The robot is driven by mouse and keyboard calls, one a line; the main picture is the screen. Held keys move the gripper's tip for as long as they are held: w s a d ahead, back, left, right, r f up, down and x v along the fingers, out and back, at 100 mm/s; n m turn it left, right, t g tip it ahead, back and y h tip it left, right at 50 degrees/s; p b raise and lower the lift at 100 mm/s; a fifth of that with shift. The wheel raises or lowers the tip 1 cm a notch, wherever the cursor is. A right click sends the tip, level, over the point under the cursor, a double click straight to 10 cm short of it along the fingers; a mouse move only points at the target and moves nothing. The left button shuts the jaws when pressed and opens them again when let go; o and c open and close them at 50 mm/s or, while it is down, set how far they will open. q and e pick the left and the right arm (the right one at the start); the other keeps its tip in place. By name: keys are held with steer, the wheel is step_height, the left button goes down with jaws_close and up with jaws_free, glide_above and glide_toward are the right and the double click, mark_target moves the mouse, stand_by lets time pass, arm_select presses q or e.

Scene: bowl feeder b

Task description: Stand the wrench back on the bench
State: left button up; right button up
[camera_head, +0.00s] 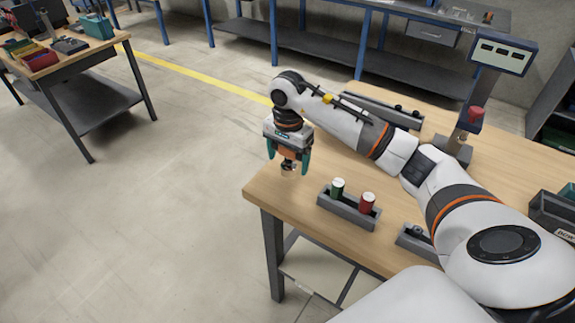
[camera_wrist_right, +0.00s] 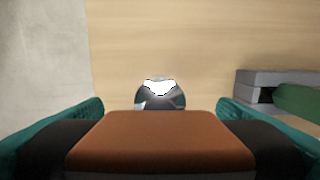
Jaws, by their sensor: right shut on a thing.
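My right gripper (camera_head: 288,162) is over the near left corner of the wooden bench (camera_head: 267,187), with its teal fingers pointing down. It is shut on the wrench (camera_head: 289,170), of which only a small shiny metal part shows below the fingers. In the right wrist view the wrench's bright rounded metal end (camera_wrist_right: 160,92) shows between the two teal fingers, beyond the brown palm. The rest of the wrench is hidden, and I cannot tell whether it touches the bench top. My left gripper is out of view.
A grey holder (camera_head: 347,209) with a green cylinder (camera_head: 338,188) and a red cylinder (camera_head: 367,203) stands just right of the gripper. The bench's left edge is close by, with floor beyond. A post with a display (camera_head: 502,53) stands farther right.

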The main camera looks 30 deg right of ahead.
mark_target(288, 166)
step_height(288, 166, down, 3)
steer(key=shift+f+p, duration=0.15)
steer(key=shift+p, duration=0.2)
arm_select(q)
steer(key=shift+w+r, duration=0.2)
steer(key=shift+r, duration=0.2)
arm_select(e)
steer(key=shift+f, duration=0.1)
steer(key=shift+f, duration=0.15)
steer(key=o, duration=1.2)
steer(key=shift+r, duration=0.5)
arm_select(q)
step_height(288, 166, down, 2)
steer(key=b, duration=0.2)
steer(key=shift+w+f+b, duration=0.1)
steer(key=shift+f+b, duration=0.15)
steer(key=shift+b, duration=0.05)
arm_select(e)
step_height(288, 166, up, 11)
steer(key=shift+r, duration=0.2)
